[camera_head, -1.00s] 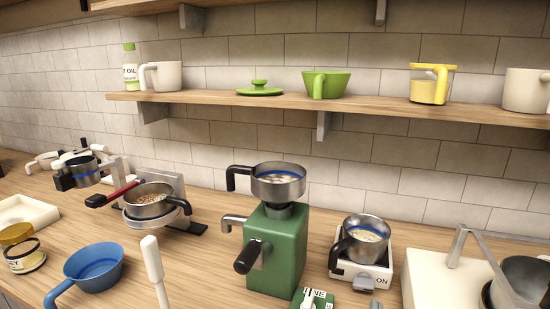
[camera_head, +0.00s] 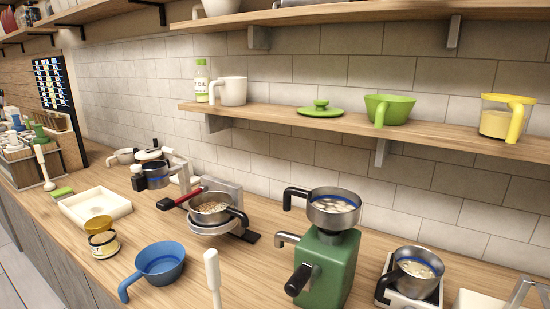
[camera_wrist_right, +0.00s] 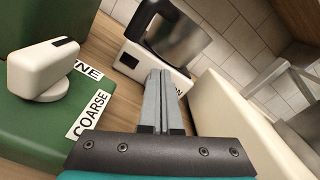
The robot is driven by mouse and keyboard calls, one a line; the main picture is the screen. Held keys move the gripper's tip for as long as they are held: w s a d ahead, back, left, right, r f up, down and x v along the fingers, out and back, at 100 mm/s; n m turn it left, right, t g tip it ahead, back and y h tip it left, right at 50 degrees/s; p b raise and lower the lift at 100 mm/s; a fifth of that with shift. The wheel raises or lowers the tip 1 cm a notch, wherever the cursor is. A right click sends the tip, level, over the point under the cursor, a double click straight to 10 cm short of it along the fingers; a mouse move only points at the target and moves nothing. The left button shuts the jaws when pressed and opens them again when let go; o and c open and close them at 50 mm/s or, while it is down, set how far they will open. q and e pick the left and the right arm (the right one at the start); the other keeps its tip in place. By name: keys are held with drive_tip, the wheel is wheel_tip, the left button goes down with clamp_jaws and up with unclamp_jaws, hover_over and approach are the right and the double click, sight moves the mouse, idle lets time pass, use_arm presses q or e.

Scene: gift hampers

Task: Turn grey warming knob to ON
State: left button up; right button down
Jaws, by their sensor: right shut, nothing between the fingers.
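The white warmer (camera_wrist_right: 122,58) is ahead of my right gripper in the right wrist view, with a dark steel pot (camera_wrist_right: 172,38) on it. A partly covered "ON" label (camera_wrist_right: 180,92) shows beside the fingers. My right gripper (camera_wrist_right: 163,74) is shut and empty, its fingertips overlapping the warmer's front; I cannot tell whether they touch it. The grey knob is not visible; the fingers may hide it. In the head view, the warmer (camera_head: 389,292) is at the lower right under its pot (camera_head: 414,280), its front cut off. My left gripper is not in view.
A green grinder (camera_head: 325,265) stands left of the warmer; in the wrist view a green body (camera_wrist_right: 40,125) bears a white knob (camera_wrist_right: 45,62) and FINE and COARSE labels. A cream block (camera_wrist_right: 235,125) lies close on the gripper's right. A blue pan (camera_head: 160,262) is further left.

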drive_tip(key=shift+x, duration=1.55)
drive_tip(key=shift+s+d+f+b, duration=0.2)
drive_tip(key=shift+f+b, duration=0.25)
drive_tip(key=shift+f, duration=0.05)
drive_tip(key=shift+r, duration=0.1)
drive_tip(key=shift+w+a+r+p, duration=0.15)
drive_tip(key=shift+r+p, duration=0.1)
drive_tip(key=shift+p, duration=0.2)
drive_tip(key=shift+p+v, duration=0.95)
drive_tip(key=shift+v, duration=2.15)
drive_tip(key=shift+r, duration=0.1)
